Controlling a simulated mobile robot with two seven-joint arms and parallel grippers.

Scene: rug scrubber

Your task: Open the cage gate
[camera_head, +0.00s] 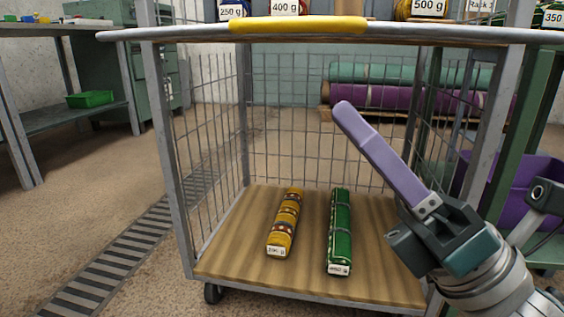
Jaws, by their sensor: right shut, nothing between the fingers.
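The wheeled wire cage (168,150) stands in front of me, with mesh on its sides and back. A grey bar with a yellow grip section (298,25) runs across the top of its front. I see no mesh across the front below this bar, and I cannot tell whether the bar belongs to the gate. My right gripper (343,108) comes in from the lower right. Its purple fingers are shut and empty, pointing up and left in front of the cage opening, below the bar and apart from it. My left gripper is not in view.
A yellow roll (285,222) and a green roll (340,230) lie on the cage's wooden floor (235,265). Benches stand at left, one with a green tray (90,99). A purple bin (525,185) is at right. Larger rolls (375,97) lie behind.

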